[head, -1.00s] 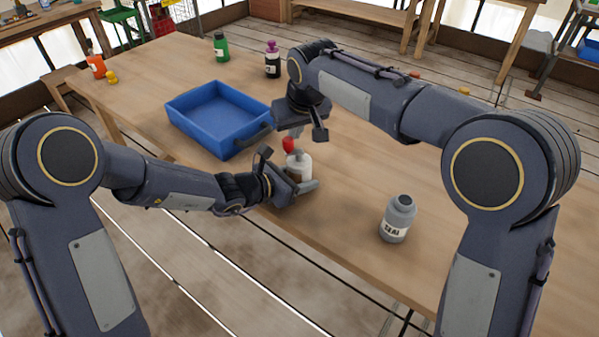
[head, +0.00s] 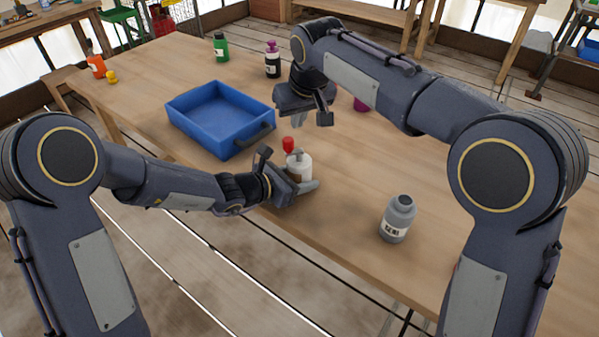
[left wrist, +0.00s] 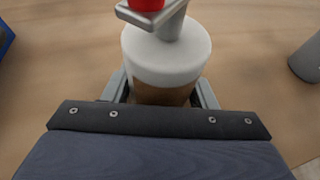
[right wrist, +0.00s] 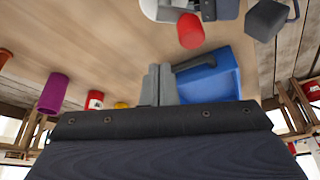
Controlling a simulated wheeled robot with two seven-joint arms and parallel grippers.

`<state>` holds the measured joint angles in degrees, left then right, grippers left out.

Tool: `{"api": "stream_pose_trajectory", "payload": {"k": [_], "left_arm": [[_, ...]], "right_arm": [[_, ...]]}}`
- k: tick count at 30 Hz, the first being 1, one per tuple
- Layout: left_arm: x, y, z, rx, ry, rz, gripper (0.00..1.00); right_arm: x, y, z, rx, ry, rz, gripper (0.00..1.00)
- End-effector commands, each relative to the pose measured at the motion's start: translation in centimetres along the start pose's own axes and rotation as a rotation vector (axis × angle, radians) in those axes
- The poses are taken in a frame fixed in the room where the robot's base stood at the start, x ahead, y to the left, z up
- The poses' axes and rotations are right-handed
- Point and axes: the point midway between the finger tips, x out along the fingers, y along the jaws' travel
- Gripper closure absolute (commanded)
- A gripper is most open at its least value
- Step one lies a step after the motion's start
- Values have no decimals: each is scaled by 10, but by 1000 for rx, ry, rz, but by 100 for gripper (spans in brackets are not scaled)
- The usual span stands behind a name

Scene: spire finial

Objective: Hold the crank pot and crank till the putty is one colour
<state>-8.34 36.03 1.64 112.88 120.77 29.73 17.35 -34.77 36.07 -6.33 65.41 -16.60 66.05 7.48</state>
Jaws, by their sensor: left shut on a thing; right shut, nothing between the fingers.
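The crank pot (head: 299,166) stands on the table, with a white lid, a grey crank arm and a red knob (head: 288,145). My left gripper (head: 303,186) is shut around the pot's body. In the left wrist view the white lid (left wrist: 165,55) shows between the fingers, with a brown band (left wrist: 160,95) below it. The putty inside is hidden. My right gripper (head: 297,121) is shut and empty, above and behind the knob and apart from it. In the right wrist view its fingers (right wrist: 158,84) are together, and the red knob (right wrist: 190,31) lies beyond them.
A blue tray (head: 187,125) stands just left of the pot. A grey labelled bottle (head: 397,219) stands to the right near the front edge. Green (head: 221,47) and dark purple-capped (head: 272,60) bottles stand farther back. Bare table lies between pot and grey bottle.

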Motion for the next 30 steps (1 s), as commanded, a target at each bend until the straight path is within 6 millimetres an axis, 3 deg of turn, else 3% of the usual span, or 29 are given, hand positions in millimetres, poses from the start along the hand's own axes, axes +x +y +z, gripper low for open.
{"api": "stream_pose_trajectory", "payload": {"k": [12, 22, 26, 30], "left_arm": [[0, 0, -1, -1, 2, 0, 74], [0, 0, -1, -1, 2, 0, 74], [0, 0, -1, -1, 2, 0, 74], [0, 0, -1, -1, 2, 0, 74]], "right_arm": [[-30, 0, -13, -1, 2, -1, 100], [-34, 0, -14, -1, 0, -1, 100], [-33, -1, -13, 15, -6, -8, 86], [-26, -8, -6, 148, -62, -66, 67]]}}
